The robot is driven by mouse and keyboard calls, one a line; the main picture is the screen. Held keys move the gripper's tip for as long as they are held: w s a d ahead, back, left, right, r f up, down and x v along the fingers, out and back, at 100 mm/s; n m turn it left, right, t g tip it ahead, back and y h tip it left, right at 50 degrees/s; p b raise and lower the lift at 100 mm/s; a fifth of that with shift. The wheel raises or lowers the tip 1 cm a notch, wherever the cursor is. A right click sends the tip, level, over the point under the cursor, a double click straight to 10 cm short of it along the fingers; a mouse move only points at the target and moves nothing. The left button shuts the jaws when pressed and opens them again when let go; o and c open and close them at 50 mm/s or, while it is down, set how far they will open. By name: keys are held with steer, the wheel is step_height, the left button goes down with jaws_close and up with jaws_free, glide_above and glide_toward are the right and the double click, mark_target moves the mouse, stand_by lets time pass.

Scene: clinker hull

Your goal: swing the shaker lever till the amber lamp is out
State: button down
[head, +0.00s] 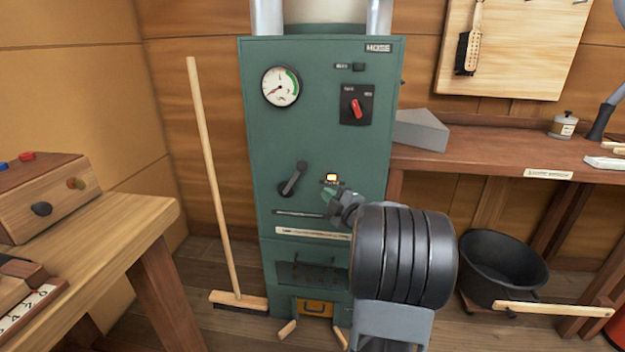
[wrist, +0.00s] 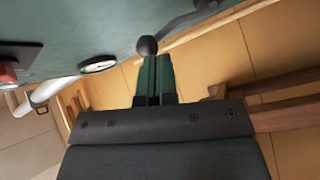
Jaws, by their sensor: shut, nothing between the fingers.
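The green cabinet (head: 325,110) carries a dark grey lever (head: 292,178) with a ball knob at its lower left end, angled down-left from its hub. The small amber lamp (head: 331,177) right of it is lit. My gripper (head: 328,194) is shut and empty, in front of the cabinet face just below the lamp and right of the lever. In the wrist view the green fingers (wrist: 154,72) lie together, and the lever's black knob (wrist: 147,46) appears just past their tips. I cannot tell whether they touch.
The cabinet also has a gauge (head: 281,87) and a red rotary switch (head: 356,108). A broom (head: 214,180) leans at its left. A workbench (head: 490,155) and a black tub (head: 500,268) stand right; a wooden table (head: 110,230) stands left.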

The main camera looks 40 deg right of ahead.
steer(key=s+d+f+n+t+y, duration=0.1)
steer(key=s+d+n+t+y, duration=0.15)
steer(key=s+n+y, duration=0.35)
steer(key=b+x, duration=0.2)
steer(key=x, duration=1.1)
steer(key=shift+w+a+g+y+b, duration=0.3)
steer(key=shift+w+a+g+y, duration=0.05)
steer(key=shift+g+y, duration=0.1)
steer(key=shift+f, duration=0.1)
